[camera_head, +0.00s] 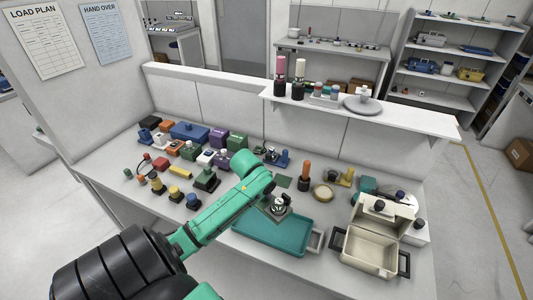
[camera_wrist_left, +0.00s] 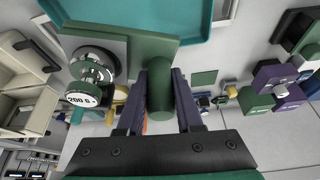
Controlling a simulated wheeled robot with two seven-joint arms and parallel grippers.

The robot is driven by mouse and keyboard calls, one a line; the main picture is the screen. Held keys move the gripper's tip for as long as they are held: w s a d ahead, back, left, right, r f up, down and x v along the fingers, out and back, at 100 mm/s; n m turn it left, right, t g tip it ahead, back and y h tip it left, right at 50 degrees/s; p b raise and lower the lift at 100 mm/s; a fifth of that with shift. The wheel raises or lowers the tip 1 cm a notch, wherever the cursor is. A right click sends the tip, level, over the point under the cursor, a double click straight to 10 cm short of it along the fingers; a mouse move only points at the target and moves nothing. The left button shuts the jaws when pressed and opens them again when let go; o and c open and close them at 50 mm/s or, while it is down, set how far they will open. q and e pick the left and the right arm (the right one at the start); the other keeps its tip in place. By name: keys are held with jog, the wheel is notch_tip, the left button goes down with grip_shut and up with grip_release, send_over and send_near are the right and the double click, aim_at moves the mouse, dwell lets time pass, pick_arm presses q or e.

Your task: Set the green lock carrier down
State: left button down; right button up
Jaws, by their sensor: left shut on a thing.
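The green lock carrier (camera_wrist_left: 150,45) shows in the left wrist view as a flat plate with a round green post. A metal weight marked 200 g (camera_wrist_left: 88,78) stands on one end of the plate. My left gripper (camera_wrist_left: 168,72) has its dark fingers shut on the post. In the head view, the weight (camera_head: 279,203) shows at the end of my left arm, by the far edge of the teal tray (camera_head: 268,240). My arm hides most of the carrier there. Its height above the bench is hard to tell. My right gripper is not in view.
A flat green square (camera_head: 283,182) lies bare on the bench just beyond the carrier. An open cream case (camera_head: 370,250) stands right of the tray. Several coloured blocks crowd the left.

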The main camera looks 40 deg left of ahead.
aim_at(260, 205)
pick_arm(q)
jog(key=f, duration=1.1)
jog(key=shift+w+f, duration=0.2)
jog(key=shift+w, duration=0.15)
jog(key=shift+f, duration=0.15)
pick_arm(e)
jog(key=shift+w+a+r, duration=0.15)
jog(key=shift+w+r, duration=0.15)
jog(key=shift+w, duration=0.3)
pick_arm(q)
jog(key=shift+f, duration=0.15)
jog(key=c, duration=0.6)
grip_release()
jog(key=shift+o, duration=0.2)
jog(key=shift+s+r, duration=0.1)
jog(key=shift+r, duration=0.25)
jog(key=v, duration=1.1)
jog(key=shift+s+d+r+p, duration=0.15)
jog(key=shift+r+p, duration=0.15)
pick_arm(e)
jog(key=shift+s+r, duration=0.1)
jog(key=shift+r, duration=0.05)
